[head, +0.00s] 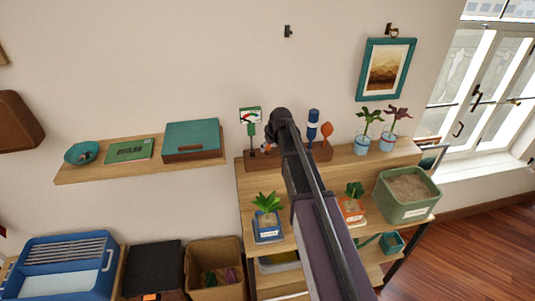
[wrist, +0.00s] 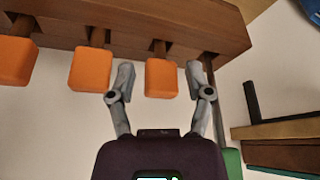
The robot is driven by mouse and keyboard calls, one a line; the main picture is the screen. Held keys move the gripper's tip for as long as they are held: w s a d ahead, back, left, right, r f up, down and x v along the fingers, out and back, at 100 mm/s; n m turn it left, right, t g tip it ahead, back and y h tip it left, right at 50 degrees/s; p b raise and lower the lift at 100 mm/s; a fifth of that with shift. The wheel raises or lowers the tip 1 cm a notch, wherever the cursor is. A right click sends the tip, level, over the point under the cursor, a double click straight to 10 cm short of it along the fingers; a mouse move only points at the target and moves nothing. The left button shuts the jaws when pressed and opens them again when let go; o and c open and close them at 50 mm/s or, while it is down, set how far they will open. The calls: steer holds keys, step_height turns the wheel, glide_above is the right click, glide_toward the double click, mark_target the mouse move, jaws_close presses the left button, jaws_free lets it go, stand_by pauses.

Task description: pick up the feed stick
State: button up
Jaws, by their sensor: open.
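Several sticks stand in a wooden rack (head: 322,151) on the top shelf; no label tells me which is the feed stick. In the wrist view, the rack (wrist: 130,22) runs across the top with three orange heads on short stems. The right orange head (wrist: 161,78) is between the fingers of my open gripper (wrist: 160,82), with gaps on both sides. The middle orange head (wrist: 90,69) is just outside the left finger. In the head view, my arm hides the rack's middle. A blue-and-white stick (head: 313,122) and an orange paddle-shaped one (head: 326,130) show at right.
A green-stemmed meter (head: 250,122) stands at the rack's left end; its green part (wrist: 232,163) is close to my right finger in the wrist view. Potted plants (head: 362,143) stand right of the rack. A wall shelf (head: 75,175) with a teal box (head: 192,138) is at left.

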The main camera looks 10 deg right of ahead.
steer(key=shift+b+x, duration=0.6)
steer(key=shift+x, duration=0.4)
steer(key=c, duration=0.6)
